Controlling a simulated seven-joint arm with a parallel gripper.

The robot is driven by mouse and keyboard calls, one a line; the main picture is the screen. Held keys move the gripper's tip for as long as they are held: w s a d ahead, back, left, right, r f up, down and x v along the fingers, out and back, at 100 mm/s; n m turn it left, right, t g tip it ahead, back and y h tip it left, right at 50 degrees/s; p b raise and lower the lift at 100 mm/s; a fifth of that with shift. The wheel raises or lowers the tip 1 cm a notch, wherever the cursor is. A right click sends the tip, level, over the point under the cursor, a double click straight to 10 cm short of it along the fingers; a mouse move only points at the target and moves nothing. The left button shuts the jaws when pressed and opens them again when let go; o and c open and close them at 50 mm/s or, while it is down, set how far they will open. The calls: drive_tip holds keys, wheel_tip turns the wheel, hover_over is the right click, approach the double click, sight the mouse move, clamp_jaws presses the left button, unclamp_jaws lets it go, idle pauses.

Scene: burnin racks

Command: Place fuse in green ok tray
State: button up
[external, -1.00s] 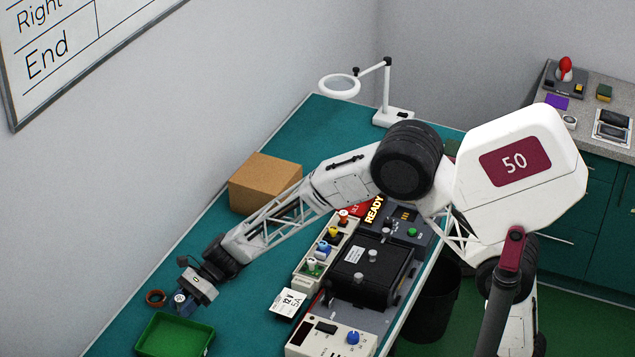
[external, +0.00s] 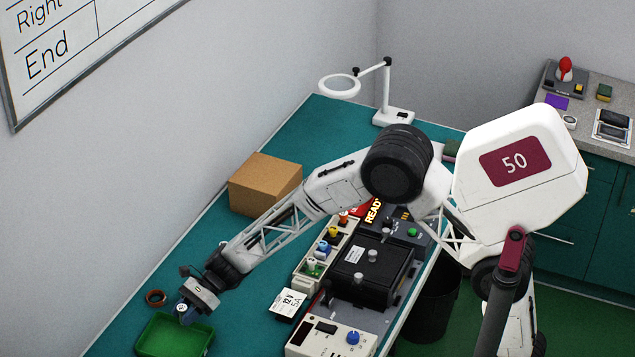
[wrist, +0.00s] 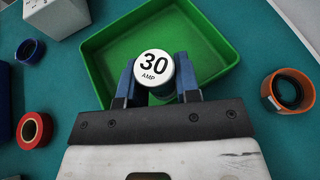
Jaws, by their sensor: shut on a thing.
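The fuse (wrist: 154,67) has a white round end marked "30 AMP" and shows between my gripper's blue fingers in the wrist view. My gripper (wrist: 158,84) is shut on it. The green tray (wrist: 205,25) lies beyond and below the fingers, with the fuse over its near part in the picture. In the external view my gripper (external: 184,314) is at the tray's upper edge, and the tray (external: 172,345) sits at the bottom left of the table. The fuse is small there, and its height above the tray floor is hard to tell.
An orange-brown ring (wrist: 288,92) lies right of the tray. A red tape roll (wrist: 34,130) and a blue ring (wrist: 30,51) lie left of it. A cardboard box (external: 265,184) and the device panel (external: 372,266) stand farther back on the teal table.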

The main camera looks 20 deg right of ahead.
drive_tip(key=shift+f, duration=0.45)
drive_tip(key=o, duration=0.9)
drive_tip(key=shift+r, duration=0.5)
drive_tip(key=v, duration=1.2)
drive_tip(key=shift+r, duration=0.1)
